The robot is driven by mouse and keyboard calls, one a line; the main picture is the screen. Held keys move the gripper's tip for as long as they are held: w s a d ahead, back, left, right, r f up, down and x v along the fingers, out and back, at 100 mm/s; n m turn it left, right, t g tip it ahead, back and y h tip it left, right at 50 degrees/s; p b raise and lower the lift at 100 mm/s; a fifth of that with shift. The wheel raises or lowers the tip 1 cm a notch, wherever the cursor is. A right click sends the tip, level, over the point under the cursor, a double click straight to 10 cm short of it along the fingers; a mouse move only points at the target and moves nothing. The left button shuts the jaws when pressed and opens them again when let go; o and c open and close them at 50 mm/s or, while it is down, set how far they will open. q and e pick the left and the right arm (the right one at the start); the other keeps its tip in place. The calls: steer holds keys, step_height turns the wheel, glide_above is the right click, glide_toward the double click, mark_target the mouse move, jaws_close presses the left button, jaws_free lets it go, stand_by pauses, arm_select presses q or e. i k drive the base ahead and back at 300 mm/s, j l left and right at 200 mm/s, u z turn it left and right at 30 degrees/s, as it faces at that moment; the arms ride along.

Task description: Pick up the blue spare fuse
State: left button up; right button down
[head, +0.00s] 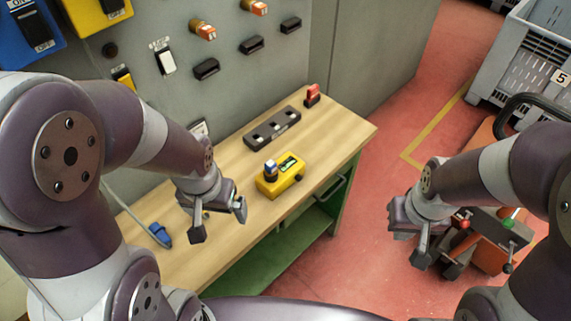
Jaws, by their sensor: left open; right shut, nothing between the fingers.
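A small fuse-like piece with a blue and white top (271,168) stands upright on the yellow tester box (284,181), in the middle of the wooden workbench; it looks like the blue spare fuse. My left gripper (219,221) is open and empty above the bench, left of and nearer than the yellow box, clearly apart from it. My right gripper (420,259) is shut and empty, off to the right beyond the bench, over the floor side.
A black slotted block (272,128) and a red piece (312,94) stand at the bench's back. A blue corded item (160,234) lies at left. The grey panel (180,95) rises behind. An orange cart (487,254) is at right. Bench right of the box is clear.

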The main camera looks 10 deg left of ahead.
mark_target(270, 170)
steer(key=i+l+u, duration=0.6)
steer(key=u, duration=0.2)
steer(key=i+l+u, duration=0.2)
steer(key=l+u, duration=0.2)
steer(key=l, duration=0.15)
